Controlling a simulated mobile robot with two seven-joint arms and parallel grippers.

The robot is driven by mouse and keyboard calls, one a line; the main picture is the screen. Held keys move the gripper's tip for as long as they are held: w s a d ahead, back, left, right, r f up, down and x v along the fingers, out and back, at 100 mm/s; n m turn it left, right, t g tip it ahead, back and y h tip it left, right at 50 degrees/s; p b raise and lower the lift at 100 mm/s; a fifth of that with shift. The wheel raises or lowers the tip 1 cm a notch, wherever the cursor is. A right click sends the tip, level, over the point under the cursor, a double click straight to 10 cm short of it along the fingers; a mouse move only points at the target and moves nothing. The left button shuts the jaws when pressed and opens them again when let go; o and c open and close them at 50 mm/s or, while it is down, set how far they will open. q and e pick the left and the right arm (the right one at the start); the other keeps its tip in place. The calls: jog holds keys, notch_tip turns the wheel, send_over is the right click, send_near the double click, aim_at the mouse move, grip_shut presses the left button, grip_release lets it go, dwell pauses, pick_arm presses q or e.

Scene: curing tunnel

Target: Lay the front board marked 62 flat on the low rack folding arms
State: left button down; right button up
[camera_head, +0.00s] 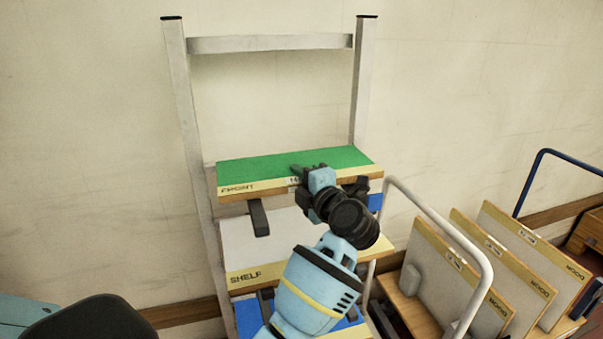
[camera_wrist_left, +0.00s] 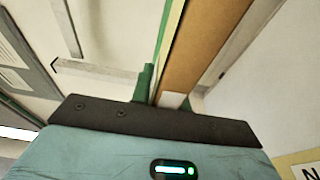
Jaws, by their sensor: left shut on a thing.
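The green-topped front board (camera_head: 265,167) is level at the upper part of the low rack (camera_head: 187,120), with a yellow lettered front edge and a small number tag that is partly hidden by my gripper. My left gripper (camera_head: 308,174) is shut on the board's front edge. In the left wrist view the board (camera_wrist_left: 188,50) stands edge-on between the fingers (camera_wrist_left: 163,95). A dark folding arm (camera_head: 258,218) shows below the board. I cannot tell whether the board touches its supports. My right gripper is not in view.
A white board marked SHELF (camera_head: 245,245) lies on the rack below, with a blue board (camera_head: 248,317) under it. At right, a cart with a white handle (camera_head: 455,232) holds upright boards marked DOOR (camera_head: 520,235). A plain wall stands behind.

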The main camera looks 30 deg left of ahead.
pick_arm(q)
jog(key=shift+f, duration=0.5)
dwell(0.7)
jog(key=c, duration=1.3)
grip_release()
jog(key=shift+f, duration=0.1)
jog(key=shift+d, duration=0.1)
